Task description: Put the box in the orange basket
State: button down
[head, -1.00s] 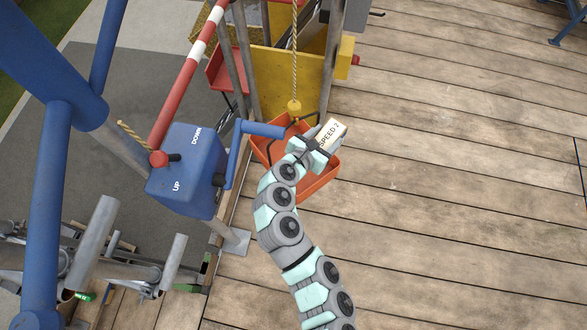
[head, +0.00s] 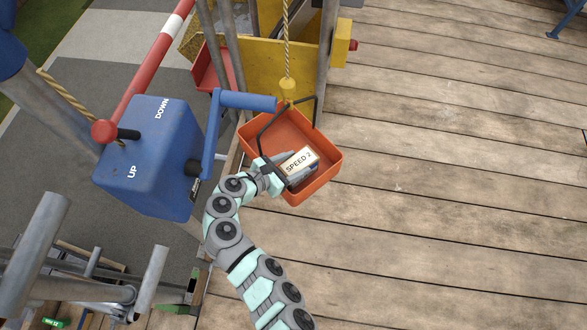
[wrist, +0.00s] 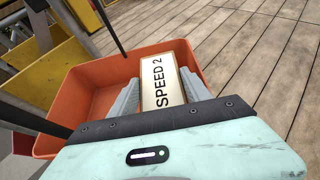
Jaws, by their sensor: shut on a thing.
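The box is pale with a tan edge and reads "SPEED 2" (head: 299,161). My gripper (head: 287,171) is shut on it, one finger on each side. In the head view the box appears over the inside of the orange basket (head: 330,163), near its right part. In the wrist view the box (wrist: 162,82) stands between the two grey fingers, with the orange basket (wrist: 85,80) around and behind it. I cannot tell whether the box touches the basket floor. The basket hangs by a dark handle from a yellow weight and rope.
A blue winch box (head: 150,150) with a blue crank (head: 212,135) stands close left of the basket. The rope (head: 286,40) rises above the basket. A yellow panel (head: 275,70) and metal posts stand behind. The wooden deck (head: 450,180) to the right is clear.

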jog(key=shift+f+b, duration=0.6)
jog(key=shift+f, duration=1.35)
jog(key=shift+w+r, duration=0.1)
jog(key=shift+c, duration=2.4)
grip_release()
jog(key=shift+f, duration=0.2)
jog(key=shift+a+r, duration=0.2)
jog(key=shift+r, duration=0.05)
jog(key=p+v, duration=0.3)
jog(key=v, duration=0.8)
jog(key=shift+s+a+p, duration=0.2)
jog(key=shift+s+p, duration=0.1)
jog(key=shift+p, duration=0.05)
